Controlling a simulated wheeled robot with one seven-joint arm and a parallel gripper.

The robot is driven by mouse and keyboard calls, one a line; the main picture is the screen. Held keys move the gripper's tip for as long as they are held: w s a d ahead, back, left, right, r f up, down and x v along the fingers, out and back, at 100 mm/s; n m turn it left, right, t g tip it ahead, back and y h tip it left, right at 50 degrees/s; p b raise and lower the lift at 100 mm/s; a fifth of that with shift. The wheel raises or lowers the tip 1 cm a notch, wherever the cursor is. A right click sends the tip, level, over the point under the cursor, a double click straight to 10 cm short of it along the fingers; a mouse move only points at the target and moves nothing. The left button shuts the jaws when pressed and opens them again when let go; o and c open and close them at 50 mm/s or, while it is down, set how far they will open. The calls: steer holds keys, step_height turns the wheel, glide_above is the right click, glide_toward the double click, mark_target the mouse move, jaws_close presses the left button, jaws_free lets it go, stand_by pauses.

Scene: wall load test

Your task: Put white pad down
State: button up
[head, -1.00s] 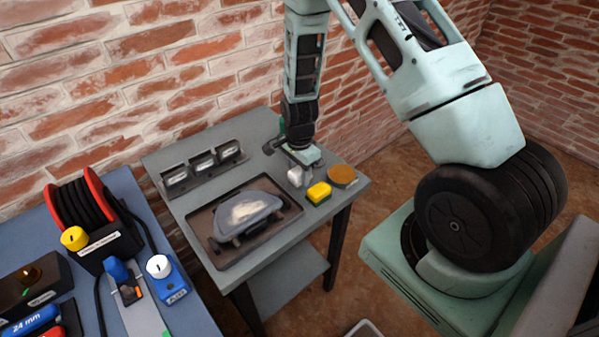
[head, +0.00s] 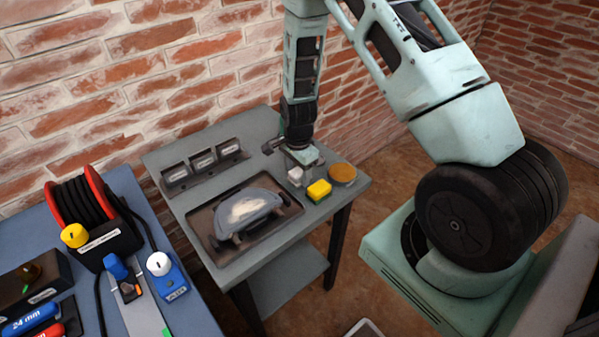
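The white pad (head: 295,174) is a small pale block at the front right of the grey side table (head: 250,262), left of a yellow pad. My gripper (head: 304,169) points down over this spot, right at the pad. Its fingers are small and partly blend with the pad, so I cannot tell whether they are open or touch the pad. The pad looks at or very near table height.
A dark tray (head: 208,230) with a grey-blue tool (head: 250,210) lies left. Three labelled holders (head: 203,163) stand behind. A blue bench (head: 188,308) is at left.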

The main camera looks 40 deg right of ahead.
mark_target(299, 170)
steer(key=shift+s+f, duration=0.75)
steer(key=shift+w+r+g+p, duration=0.2)
steer(key=shift+r+g+p, duration=0.1)
steer(key=shift+r, duration=0.6)
step_height(299, 170, up, 12)
steer(key=b, duration=0.1)
steer(key=s+a+r+n+y, duration=0.1)
steer(key=s+a+r+n, duration=0.3)
steer(key=a, duration=0.4)
steer(key=s+a+r+n, duration=0.2)
steer(key=a+r+n, duration=0.1)
steer(key=a+n, duration=0.35)
steer(key=s+a+r+n, duration=0.3)
steer(key=s+a+n, duration=0.2)
steer(key=s+n, duration=0.2)
steer(key=s+a+r+n, duration=0.3)
steer(key=s+n, duration=0.5)
steer(key=s, duration=0.3)
steer(key=shift+a, duration=0.85)
steer(key=shift+o, duration=0.5)
